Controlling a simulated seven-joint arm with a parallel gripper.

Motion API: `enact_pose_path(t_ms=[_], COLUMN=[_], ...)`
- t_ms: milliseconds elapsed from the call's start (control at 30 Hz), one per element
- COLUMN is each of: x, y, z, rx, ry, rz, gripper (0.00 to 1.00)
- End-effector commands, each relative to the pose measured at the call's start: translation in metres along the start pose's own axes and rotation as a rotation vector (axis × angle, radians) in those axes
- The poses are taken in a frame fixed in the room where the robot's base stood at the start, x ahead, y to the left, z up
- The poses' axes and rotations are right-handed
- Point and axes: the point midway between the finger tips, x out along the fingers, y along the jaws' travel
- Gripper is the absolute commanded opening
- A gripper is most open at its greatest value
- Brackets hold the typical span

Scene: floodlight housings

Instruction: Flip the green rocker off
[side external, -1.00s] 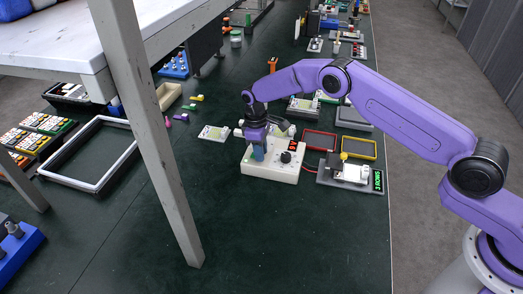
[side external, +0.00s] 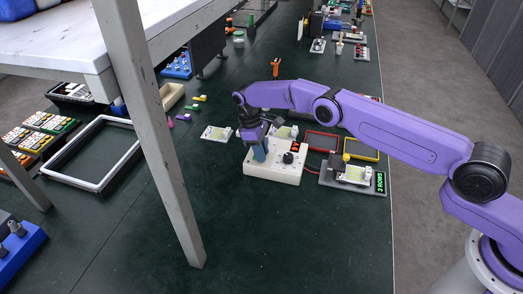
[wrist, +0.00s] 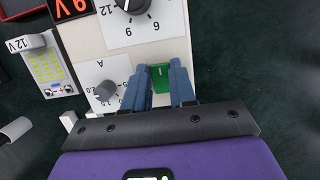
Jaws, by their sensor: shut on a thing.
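The green rocker (wrist: 161,80) is on the face of a cream power-supply box (wrist: 190,22). In the wrist view my gripper (wrist: 159,68) has one blue finger on each side of the rocker, shut on it. The rocker's upper face shows between the fingers; which way it is tipped I cannot tell. In the side view my gripper (side external: 260,154) points down, tilted, at the left part of the box (side external: 272,174), and hides the rocker.
Beside the rocker is a small grey knob (wrist: 105,91) on a scale marked A. A larger black knob (wrist: 131,3) and a red 9 V display (wrist: 70,7) are farther up. A 12 V floodlight housing (wrist: 45,65) lies left. The table in front of the box is clear.

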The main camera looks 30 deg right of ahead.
Motion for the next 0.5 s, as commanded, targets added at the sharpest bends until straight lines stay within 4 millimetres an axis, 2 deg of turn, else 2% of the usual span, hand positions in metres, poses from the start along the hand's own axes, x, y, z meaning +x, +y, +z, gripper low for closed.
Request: enact_pose_path(t_ms=[67, 100, 167, 500], x=[-0.0013, -0.0013, -0.0013, -0.0025], y=[0.0004, 0.0004, 0.0004, 0.0002], z=[0.0001, 0.0001, 0.0003, 0.0005], rx=[0.0, 0.0, 0.0, 0.0], ry=[0.001, 0.0, 0.0, -0.001], rz=[0.002, 0.001, 0.001, 0.0], gripper=[0.0, 0.32, 0.51, 0.51])
